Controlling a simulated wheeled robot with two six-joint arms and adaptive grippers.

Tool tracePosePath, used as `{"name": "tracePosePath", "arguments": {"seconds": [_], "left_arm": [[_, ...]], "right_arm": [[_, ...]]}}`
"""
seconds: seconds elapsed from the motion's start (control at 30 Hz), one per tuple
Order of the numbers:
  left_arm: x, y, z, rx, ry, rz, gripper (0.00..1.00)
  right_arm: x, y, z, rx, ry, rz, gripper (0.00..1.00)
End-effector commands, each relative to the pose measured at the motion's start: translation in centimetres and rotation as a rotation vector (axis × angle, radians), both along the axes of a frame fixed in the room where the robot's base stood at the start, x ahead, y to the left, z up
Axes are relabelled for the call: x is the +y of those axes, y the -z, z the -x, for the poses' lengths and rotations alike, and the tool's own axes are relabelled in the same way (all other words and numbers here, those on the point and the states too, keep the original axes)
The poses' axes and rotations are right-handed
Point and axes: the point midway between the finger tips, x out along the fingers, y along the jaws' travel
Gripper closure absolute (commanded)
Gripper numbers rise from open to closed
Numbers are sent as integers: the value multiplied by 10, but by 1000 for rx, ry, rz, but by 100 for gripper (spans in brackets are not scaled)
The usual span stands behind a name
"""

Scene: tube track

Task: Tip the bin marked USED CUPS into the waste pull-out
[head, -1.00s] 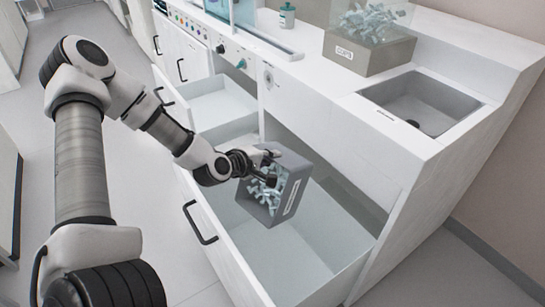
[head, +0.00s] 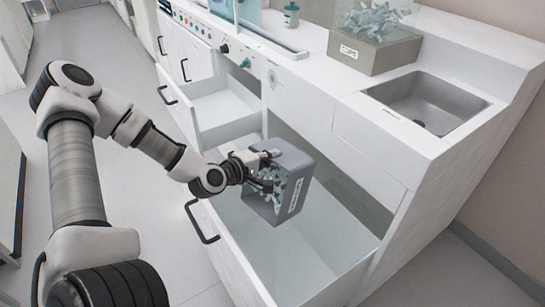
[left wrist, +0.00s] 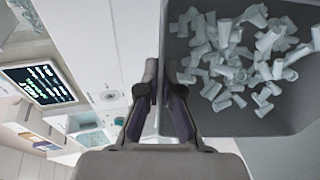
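The grey bin (head: 298,209) hangs tilted over the open waste pull-out (head: 335,238), with a white label on one wall too small to read. Pale cups (head: 270,187) are inside it; none show in the pull-out. My left gripper (head: 271,168) holds the bin by its upper rim. In the left wrist view its fingers (left wrist: 164,95) straddle the bin wall, and many loose cups (left wrist: 230,55) lie inside the bin (left wrist: 215,122). My right gripper is in neither view.
A smaller drawer (head: 228,106) stands open beyond the pull-out. On the white counter (head: 310,75) are a clear-topped cup box (head: 375,55), a bottle (head: 291,15) and a sink (head: 430,100). The floor is clear at left.

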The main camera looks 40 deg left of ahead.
Motion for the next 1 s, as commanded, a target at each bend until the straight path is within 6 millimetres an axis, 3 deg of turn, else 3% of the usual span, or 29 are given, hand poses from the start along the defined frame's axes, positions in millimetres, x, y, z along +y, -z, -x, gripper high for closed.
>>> {"name": "tracePosePath", "arguments": {"seconds": [0.4,0.63,1.0], "left_arm": [[0,1,0,-3,0,1,100],[2,1,11,-133,-3,13,100],[1,-4,13,-161,1,12,100]], "right_arm": [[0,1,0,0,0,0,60],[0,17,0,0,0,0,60],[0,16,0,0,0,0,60]]}}
